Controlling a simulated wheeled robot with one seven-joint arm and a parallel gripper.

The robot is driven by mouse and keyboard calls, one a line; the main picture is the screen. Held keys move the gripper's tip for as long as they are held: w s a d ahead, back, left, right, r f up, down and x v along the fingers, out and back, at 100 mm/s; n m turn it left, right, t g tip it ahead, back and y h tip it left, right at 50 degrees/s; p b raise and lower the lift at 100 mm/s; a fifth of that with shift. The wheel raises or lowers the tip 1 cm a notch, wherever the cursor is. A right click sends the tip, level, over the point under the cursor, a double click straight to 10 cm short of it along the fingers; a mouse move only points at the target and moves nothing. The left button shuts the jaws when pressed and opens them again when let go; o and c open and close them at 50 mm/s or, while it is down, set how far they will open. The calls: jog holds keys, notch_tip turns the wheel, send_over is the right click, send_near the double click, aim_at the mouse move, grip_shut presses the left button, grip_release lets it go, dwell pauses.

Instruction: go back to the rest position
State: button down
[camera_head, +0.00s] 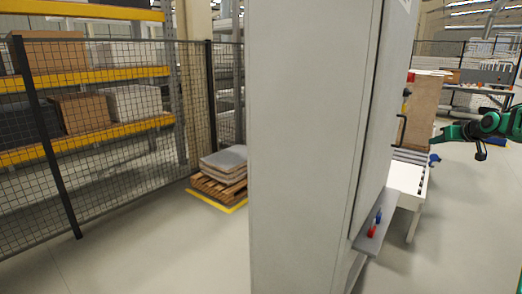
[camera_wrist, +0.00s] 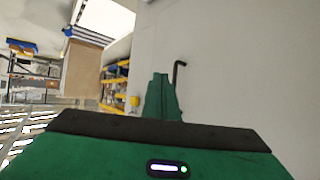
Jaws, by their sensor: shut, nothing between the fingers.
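My gripper (camera_wrist: 160,85) shows in the wrist view as green tapered fingers close together beyond a dark bar and a green housing with a small lit display. The fingers are shut, with nothing seen between them. In the head view my green and black arm (camera_head: 490,125) reaches in from the right edge, and its end (camera_head: 438,139) points left, near a brown panel. A plain grey wall-like surface (camera_wrist: 235,65) fills the right of the wrist view behind the fingers; its distance is hard to tell.
A tall grey cabinet (camera_head: 305,140) blocks the middle of the head view. Beside it are red and blue items (camera_head: 372,231) on a ledge, a white table (camera_head: 406,178) and a brown panel (camera_head: 425,112). Mesh fencing (camera_head: 110,150) and a pallet stack (camera_head: 222,172) stand left. Floor is clear at lower right.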

jog(key=s+a+f+m+g, duration=0.2)
jog(key=s+a, duration=0.7)
jog(key=s, duration=1.1)
jog(key=s+a+f+m+g, duration=0.2)
jog(key=s+a+f+g, duration=0.4)
jog(key=s, duration=1.4)
jog(key=s+a+f+m+g, duration=0.2)
jog(key=s+a+f+g, duration=0.2)
jog(key=s+a, duration=0.8)
jog(key=s+f, duration=0.1)
jog(key=s, duration=0.7)
jog(key=shift+s, duration=0.15)
